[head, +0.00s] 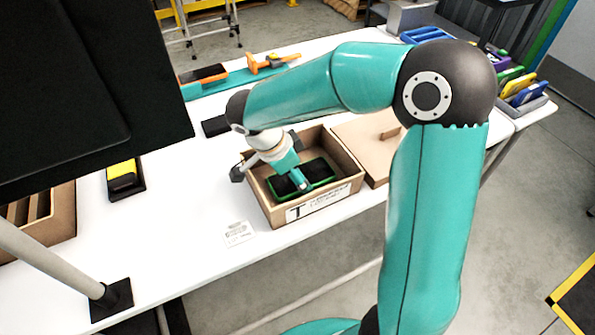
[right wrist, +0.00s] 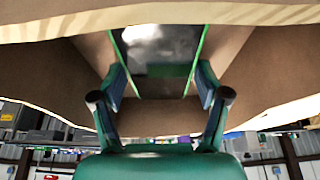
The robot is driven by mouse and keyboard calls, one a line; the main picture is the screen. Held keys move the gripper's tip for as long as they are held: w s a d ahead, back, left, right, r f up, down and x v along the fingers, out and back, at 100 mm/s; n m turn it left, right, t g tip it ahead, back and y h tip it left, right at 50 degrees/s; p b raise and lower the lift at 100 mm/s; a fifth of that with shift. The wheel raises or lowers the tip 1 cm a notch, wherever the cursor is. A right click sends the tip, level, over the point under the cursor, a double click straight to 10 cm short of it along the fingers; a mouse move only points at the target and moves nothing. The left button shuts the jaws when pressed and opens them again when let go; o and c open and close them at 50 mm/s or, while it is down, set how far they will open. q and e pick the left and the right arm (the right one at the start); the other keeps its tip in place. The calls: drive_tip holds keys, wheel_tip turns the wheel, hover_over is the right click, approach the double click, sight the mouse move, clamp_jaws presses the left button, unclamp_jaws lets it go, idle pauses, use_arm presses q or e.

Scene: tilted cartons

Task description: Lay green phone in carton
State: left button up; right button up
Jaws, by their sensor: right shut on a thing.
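The open brown carton (head: 345,203) sits on the white table, with a label on its front wall. The green phone (head: 318,174), dark-faced with a green edge, is inside the carton walls. My right gripper (head: 298,180) reaches down into the carton and is shut on the phone. In the right wrist view the phone (right wrist: 158,52) is between the fingertips (right wrist: 160,82), with carton walls (right wrist: 255,65) around it. I cannot tell whether the phone touches the carton floor. My left gripper is not in view.
The carton's lid (head: 362,135) lies to the right of the carton. A yellow-and-black phone (head: 124,180) lies on the left, beside another brown box (head: 50,223). A teal tray (head: 232,82) with orange items is at the back. A white card (head: 238,233) lies before clear table.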

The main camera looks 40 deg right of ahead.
drive_tip(key=o, duration=1.4)
drive_tip(key=v, duration=1.2)
drive_tip(key=shift+p, duration=0.3)
